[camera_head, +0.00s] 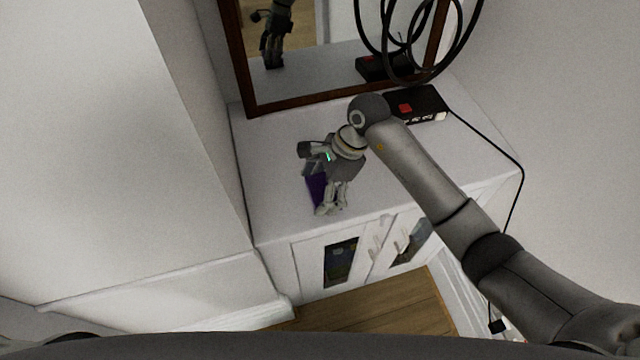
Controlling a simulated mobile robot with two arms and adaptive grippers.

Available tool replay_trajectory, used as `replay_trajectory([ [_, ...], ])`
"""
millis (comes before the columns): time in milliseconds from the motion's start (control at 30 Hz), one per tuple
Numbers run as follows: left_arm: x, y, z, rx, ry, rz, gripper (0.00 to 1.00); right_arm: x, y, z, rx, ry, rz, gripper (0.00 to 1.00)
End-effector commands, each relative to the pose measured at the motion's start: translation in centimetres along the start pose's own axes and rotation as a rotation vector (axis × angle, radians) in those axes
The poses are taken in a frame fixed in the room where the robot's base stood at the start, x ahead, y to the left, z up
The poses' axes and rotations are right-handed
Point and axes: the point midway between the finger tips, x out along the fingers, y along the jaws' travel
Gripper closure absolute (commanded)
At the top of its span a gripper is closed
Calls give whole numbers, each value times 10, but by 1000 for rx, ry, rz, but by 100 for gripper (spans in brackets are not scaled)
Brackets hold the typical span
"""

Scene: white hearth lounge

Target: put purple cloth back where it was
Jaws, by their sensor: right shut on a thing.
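The purple cloth (316,188) shows as a small dark purple patch at the left of my right gripper, over the white cabinet top (275,205). My right gripper (325,208) points down at the front part of the cabinet top and is shut on the cloth. The gripper hides part of the cloth. I cannot tell whether the cloth touches the cabinet top. My left gripper is not in view.
A framed mirror (250,60) stands at the back of the cabinet. A black box with a red patch (420,103) and looped black cable (478,35) are at the back right. The cabinet top's left part is clear. A white wall (110,150) rises at the left.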

Motion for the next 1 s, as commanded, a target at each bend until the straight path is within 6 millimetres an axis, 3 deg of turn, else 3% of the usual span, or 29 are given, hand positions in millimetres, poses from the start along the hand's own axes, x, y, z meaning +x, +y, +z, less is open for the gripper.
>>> replay_trajectory([
  [300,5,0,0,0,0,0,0,3,0,-2,-1,1,-1,39],
  [333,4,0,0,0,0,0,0,3,0,-1,-1,1,-1,15],
  [467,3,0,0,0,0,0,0,2,0,-1,-1,0,0,0],
  [867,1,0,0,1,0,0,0,0,0,0,-1,-1,0,0],
  [1000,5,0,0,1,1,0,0,-11,-1,-1,-3,1,-3,0],
])
